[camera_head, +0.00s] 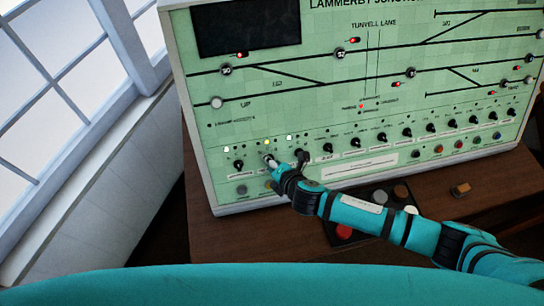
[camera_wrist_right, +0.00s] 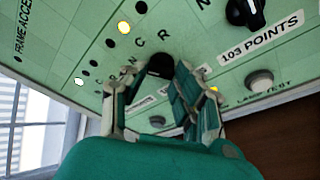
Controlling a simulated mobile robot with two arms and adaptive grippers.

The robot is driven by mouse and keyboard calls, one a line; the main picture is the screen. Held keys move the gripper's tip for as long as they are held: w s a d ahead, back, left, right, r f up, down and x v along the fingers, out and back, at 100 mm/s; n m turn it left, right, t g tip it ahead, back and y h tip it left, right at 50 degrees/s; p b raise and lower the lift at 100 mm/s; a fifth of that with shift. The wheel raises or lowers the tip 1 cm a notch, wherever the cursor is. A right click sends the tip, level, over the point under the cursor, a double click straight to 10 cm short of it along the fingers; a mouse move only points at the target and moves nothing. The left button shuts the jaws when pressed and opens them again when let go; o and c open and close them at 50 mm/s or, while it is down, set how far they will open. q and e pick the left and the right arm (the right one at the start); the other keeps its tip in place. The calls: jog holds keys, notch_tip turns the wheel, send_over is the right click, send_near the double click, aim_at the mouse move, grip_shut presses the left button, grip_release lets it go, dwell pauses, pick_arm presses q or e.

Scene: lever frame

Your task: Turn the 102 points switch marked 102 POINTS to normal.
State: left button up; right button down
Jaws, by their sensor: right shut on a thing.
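The green signal panel (camera_head: 300,95) has a row of black rotary switches along its lower part. My right gripper (camera_head: 272,163) reaches in from the right and is shut on a black switch knob, second from the left. In the right wrist view the knob (camera_wrist_right: 160,66) sits between the two fingers of my right gripper (camera_wrist_right: 158,88). N, C and R letters stand around it; its pointer direction cannot be told. The switch to its right carries the label 103 POINTS (camera_wrist_right: 260,36). The held switch's own label is hidden. A yellow lamp (camera_wrist_right: 123,27) glows above it. My left gripper is out of view.
Neighbouring knobs stand close on both sides, including the 103 knob (camera_wrist_right: 245,12) and a leftmost knob (camera_head: 238,165). Push buttons line the panel's lower edge. A wooden desk (camera_head: 300,232) lies below, with a small wooden block (camera_head: 461,190). A window is at left.

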jog(key=shift+n+h+p, duration=0.3)
jog(key=shift+n+p, duration=0.1)
jog(key=shift+n, duration=0.7)
jog(key=c, duration=1)
grip_release()
jog(key=v, duration=1.2)
jog(key=shift+w+r, duration=0.15)
jog(key=shift+r, duration=0.05)
